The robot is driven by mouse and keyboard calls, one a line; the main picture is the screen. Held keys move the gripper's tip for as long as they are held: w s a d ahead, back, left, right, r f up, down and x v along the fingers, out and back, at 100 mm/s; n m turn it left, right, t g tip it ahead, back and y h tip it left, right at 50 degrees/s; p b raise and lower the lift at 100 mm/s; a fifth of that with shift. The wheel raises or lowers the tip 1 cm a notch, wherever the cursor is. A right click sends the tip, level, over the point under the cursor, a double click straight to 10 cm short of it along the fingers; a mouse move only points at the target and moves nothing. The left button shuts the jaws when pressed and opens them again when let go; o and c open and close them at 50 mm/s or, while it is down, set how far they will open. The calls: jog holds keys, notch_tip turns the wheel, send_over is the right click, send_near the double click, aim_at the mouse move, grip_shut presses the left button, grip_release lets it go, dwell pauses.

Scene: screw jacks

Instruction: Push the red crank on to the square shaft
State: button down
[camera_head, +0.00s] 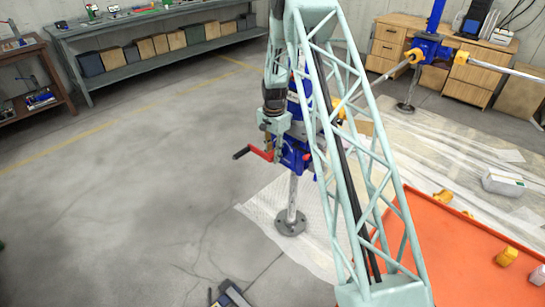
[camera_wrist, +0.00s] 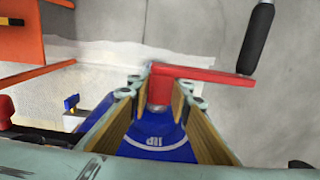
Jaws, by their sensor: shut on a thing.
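The red crank (camera_head: 262,154) has a black handle that points left in the head view. In the wrist view, its red arm (camera_wrist: 205,75) runs right to the black handle (camera_wrist: 256,40). My gripper (camera_head: 269,143) is shut on the crank's hub; its tan-padded fingers (camera_wrist: 159,96) lie on both sides of the hub in the wrist view. The crank is close beside the blue screw jack (camera_head: 296,152), whose blue housing (camera_wrist: 150,145) shows beyond the fingers. The square shaft is hidden, so I cannot tell whether the hub is around it.
The jack's grey post stands on a round foot (camera_head: 291,223) on a pale floor sheet (camera_head: 263,207). An orange-topped table (camera_head: 450,255) with yellow parts is at the lower right. Another blue jack (camera_head: 428,48) stands at the back right.

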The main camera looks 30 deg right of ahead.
jog(key=shift+w+d, duration=0.1)
jog(key=shift+d, duration=0.15)
jog(key=c, duration=2.3)
grip_release()
jog(key=shift+r, duration=6)
